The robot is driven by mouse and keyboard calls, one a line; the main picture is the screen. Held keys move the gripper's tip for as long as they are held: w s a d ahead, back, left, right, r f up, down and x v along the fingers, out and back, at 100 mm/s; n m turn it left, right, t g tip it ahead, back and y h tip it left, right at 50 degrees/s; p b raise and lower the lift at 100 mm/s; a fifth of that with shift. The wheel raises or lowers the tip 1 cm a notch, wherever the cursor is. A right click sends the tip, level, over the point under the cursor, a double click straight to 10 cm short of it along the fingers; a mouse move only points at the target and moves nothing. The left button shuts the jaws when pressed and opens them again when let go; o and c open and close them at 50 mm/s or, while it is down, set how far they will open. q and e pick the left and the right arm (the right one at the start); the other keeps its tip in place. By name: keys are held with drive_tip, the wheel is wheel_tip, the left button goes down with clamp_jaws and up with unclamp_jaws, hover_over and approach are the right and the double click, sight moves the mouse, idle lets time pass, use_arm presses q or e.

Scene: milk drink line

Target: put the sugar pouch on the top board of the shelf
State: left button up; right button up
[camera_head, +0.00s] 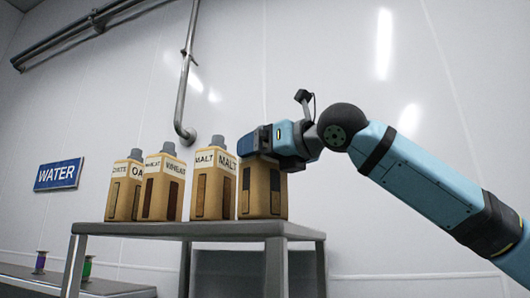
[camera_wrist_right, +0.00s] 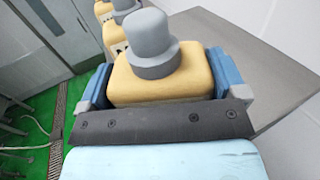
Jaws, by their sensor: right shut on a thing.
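My right gripper (camera_head: 268,142) comes in from the right in the head view. It is shut on the upper part of a tan pouch (camera_head: 262,192) with dark side windows. The gripper hides this pouch's label, so I cannot read whether it says sugar. In the right wrist view the pouch (camera_wrist_right: 165,85) shows a grey cap between the two blue fingers. The pouch is upright at the right end of the shelf's grey top board (camera_head: 190,230). Its base looks level with the other pouches' bases; I cannot tell whether it bears on the board. My left gripper is out of view.
A MALT pouch (camera_head: 214,185) stands close to the left of the held one. A wheat pouch (camera_head: 163,187) and an OA-labelled pouch (camera_head: 125,190) stand further left. A pipe (camera_head: 183,100) runs down the wall behind. Bare board shows at right (camera_wrist_right: 275,75).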

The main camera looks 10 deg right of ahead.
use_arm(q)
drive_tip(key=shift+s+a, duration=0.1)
use_arm(e)
drive_tip(key=shift+s+a, duration=0.1)
drive_tip(key=o, duration=1.7)
drive_tip(key=shift+f, duration=0.1)
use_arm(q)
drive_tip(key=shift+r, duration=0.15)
use_arm(e)
drive_tip(key=shift+o, duration=0.2)
use_arm(q)
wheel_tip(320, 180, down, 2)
drive_tip(key=b, duration=0.3)
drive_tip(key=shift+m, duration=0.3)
use_arm(e)
drive_tip(key=v, duration=1.2)
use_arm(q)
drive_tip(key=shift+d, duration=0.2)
